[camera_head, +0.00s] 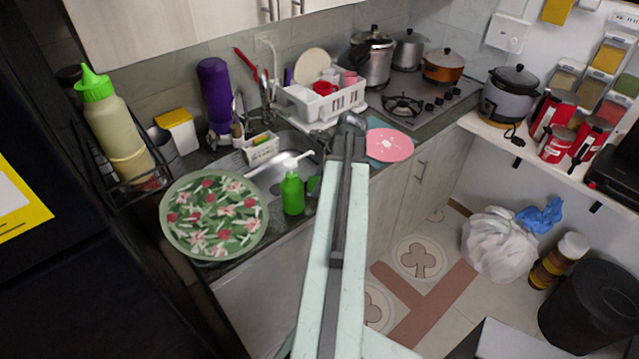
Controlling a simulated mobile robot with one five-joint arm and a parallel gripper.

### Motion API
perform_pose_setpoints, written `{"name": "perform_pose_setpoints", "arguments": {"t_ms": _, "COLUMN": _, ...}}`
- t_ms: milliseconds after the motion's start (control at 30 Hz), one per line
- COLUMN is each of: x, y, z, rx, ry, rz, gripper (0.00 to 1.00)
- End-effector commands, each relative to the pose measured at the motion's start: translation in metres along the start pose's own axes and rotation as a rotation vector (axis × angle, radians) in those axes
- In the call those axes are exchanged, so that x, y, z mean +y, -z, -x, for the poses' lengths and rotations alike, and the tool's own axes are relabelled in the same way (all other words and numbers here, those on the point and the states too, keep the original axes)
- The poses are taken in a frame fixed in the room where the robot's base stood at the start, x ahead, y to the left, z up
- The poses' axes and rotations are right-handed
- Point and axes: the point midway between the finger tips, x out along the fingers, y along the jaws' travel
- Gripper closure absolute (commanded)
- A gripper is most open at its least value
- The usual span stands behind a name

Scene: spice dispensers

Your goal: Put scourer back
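My arm reaches up the middle of the picture, and my gripper (352,122) is at its far end, over the counter by the dish rack. The fingertips are small and dark, so I cannot tell whether they are open or hold anything. A small dark green piece (313,185), perhaps the scourer, shows at the counter's front edge beside the green soap bottle (292,193). It is partly hidden by my arm. A white caddy (263,154) behind the sink holds small yellow and green items that I cannot make out clearly.
A green floral tray (170,243) lies left of the sink (272,178). A white dish rack (335,104) stands behind my gripper. A pink plate (389,146) is to its right. Pots and a stove (426,105) are farther right. Floor at lower right is partly clear.

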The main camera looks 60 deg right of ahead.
Motion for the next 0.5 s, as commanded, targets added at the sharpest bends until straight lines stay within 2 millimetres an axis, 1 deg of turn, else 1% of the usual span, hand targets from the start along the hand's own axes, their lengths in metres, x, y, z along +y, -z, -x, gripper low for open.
{"name": "perform_pose_setpoints", "arguments": {"t_ms": 367, "x": 0.000, "y": 0.001, "z": 0.002, "rx": 0.000, "ry": 0.001, "rz": -0.003, "gripper": 0.29}}
{"name": "perform_pose_setpoints", "arguments": {"t_ms": 500, "x": -0.001, "y": -0.001, "z": 0.011, "rx": 0.000, "ry": 0.001, "rz": -0.004, "gripper": 0.29}}
